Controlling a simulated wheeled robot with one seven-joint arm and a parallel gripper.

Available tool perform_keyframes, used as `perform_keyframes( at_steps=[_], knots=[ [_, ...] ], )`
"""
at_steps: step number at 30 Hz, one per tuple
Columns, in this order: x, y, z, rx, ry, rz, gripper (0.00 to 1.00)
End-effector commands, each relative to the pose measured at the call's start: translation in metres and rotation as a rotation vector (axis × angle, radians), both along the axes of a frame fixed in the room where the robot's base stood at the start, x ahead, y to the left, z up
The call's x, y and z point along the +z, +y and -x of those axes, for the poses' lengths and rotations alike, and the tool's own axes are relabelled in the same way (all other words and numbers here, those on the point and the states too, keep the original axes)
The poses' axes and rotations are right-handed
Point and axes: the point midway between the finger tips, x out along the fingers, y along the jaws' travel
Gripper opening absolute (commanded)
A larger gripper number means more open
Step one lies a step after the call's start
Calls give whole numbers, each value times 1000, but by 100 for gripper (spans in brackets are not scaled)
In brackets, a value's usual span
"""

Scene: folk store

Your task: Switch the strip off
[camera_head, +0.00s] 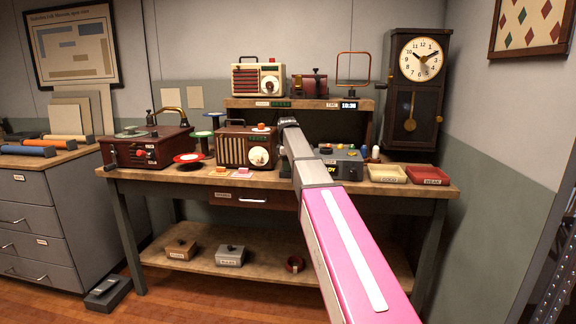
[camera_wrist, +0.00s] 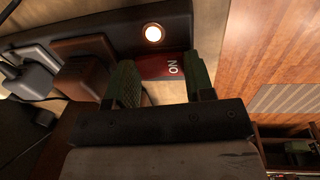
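The power strip (camera_wrist: 120,35) is a dark bar across the top of the wrist view. Its round lamp (camera_wrist: 153,33) glows warm white. Beside the lamp is a red rocker switch (camera_wrist: 165,67) with the word ON, partly covered by my fingers. My gripper (camera_wrist: 162,75) is open, with one green finger at each side of the switch; I cannot tell whether they touch it. In the head view, my gripper (camera_head: 289,123) is at the back of the workbench; the strip cannot be made out there.
Several plugs (camera_wrist: 85,62) sit in the strip on the left. A brown radio (camera_head: 246,148) stands left of my arm, and a grey box with coloured knobs (camera_head: 345,163) right of it. Two trays (camera_head: 388,174) lie on the bench (camera_head: 410,188). A shelf (camera_head: 240,103) is above.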

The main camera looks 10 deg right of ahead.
Motion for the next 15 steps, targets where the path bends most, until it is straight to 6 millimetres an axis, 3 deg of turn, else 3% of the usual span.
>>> perform_keyframes(
  at_steps=[15],
  knots=[
    [0,-1,-4,0,124,-40,25]
  ],
)
